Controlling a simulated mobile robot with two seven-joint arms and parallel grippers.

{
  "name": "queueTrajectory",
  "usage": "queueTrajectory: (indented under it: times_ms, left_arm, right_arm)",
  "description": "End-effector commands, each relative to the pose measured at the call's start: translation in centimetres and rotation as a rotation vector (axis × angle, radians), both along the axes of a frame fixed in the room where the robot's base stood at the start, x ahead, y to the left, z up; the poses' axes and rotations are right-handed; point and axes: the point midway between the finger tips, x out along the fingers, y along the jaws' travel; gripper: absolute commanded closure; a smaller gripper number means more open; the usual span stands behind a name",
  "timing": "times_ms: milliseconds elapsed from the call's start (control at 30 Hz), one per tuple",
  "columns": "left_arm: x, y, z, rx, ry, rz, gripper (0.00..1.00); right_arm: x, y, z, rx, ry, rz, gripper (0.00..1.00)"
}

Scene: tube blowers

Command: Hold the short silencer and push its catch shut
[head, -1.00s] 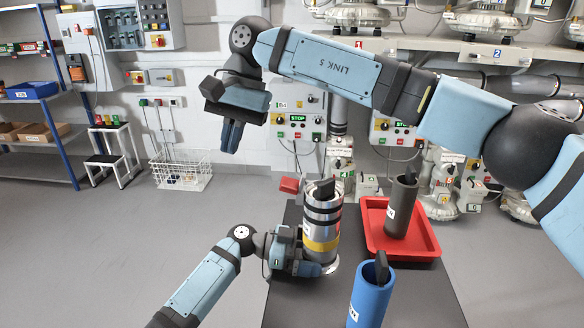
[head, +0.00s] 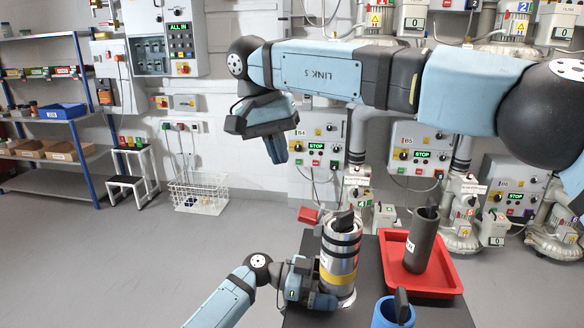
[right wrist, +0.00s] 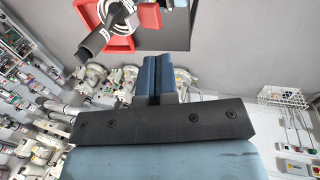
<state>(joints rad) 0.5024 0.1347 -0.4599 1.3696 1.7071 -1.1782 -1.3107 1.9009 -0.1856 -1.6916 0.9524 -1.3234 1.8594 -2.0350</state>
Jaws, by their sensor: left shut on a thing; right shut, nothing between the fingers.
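A silver cylinder (head: 341,254) with black bands and a yellow band stands upright on the dark table; it appears to be the short silencer. A dark flap (head: 343,220) stands up at its top, probably its catch. My left gripper (head: 325,299) is shut on the silencer low on its left side. My right gripper (head: 276,150) is shut and empty, up and to the left of the silencer, apart from it. Its blue fingers (right wrist: 166,75) are together in the right wrist view.
A red tray (head: 445,283) with a dark grey tube (head: 420,240) stands right of the silencer. A blue tube (head: 388,316) stands in front. A small red block (head: 308,215) shows behind left. A white basket (head: 199,196) is on the floor.

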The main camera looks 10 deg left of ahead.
Motion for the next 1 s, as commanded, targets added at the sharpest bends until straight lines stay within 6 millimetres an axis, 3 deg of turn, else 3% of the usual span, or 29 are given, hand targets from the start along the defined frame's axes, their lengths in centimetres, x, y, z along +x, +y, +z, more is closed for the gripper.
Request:
queueTrajectory:
  times_ms: [400,700,1000]
  left_arm:
    - [0.0,0.0,0.0,0.000,0.000,0.000,0.14]
    - [0.0,0.0,0.0,0.000,0.000,0.000,0.14]
    - [0.0,0.0,0.0,0.000,0.000,0.000,0.14]
  right_arm:
    - [-0.1,-2.4,-8.4,0.000,0.002,0.001,1.00]
    - [0.0,-5.9,-9.1,0.002,0.000,-0.001,1.00]
    - [0.0,-6.1,-9.2,0.002,0.000,0.000,1.00]
